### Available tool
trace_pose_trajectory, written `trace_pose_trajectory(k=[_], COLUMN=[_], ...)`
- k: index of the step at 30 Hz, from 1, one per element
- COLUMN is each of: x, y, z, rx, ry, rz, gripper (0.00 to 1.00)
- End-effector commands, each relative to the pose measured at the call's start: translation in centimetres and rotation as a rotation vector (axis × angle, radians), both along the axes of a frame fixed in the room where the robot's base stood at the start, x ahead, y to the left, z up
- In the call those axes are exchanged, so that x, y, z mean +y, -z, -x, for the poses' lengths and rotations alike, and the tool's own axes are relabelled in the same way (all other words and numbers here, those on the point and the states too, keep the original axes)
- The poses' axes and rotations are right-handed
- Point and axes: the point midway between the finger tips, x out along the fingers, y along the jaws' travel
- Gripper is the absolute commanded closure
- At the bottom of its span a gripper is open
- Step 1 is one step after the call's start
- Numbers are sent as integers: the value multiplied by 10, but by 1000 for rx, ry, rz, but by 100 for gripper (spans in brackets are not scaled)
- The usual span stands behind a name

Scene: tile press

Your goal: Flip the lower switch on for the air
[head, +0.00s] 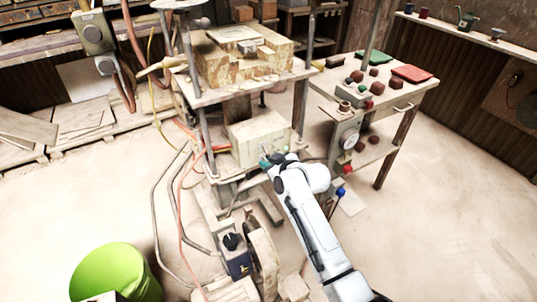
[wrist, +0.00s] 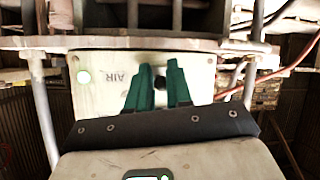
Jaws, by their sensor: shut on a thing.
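Which way the switch is set is hard to tell. In the head view the panel is the front of a cream box (head: 252,138) under the press table. My gripper (head: 272,160) is at the box's front face, and the switch is hidden there.
A wooden press block (head: 240,62) stands on the table above the box. A side table with a gauge (head: 350,140) and red knob is at right. Hoses run down at left, near a green bucket (head: 110,268). Open floor lies at right.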

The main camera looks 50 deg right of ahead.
Motion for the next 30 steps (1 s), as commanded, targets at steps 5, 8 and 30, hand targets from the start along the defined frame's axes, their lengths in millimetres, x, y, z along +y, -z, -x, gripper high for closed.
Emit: trace_pose_trajectory(k=[5, 8, 30], x=[-2, -2, -2], y=[-8, -7, -6], z=[0, 0, 0], rx=[74, 102, 138], ry=[3, 3, 3], rz=[-19, -29, -38], gripper=[100, 100, 69])
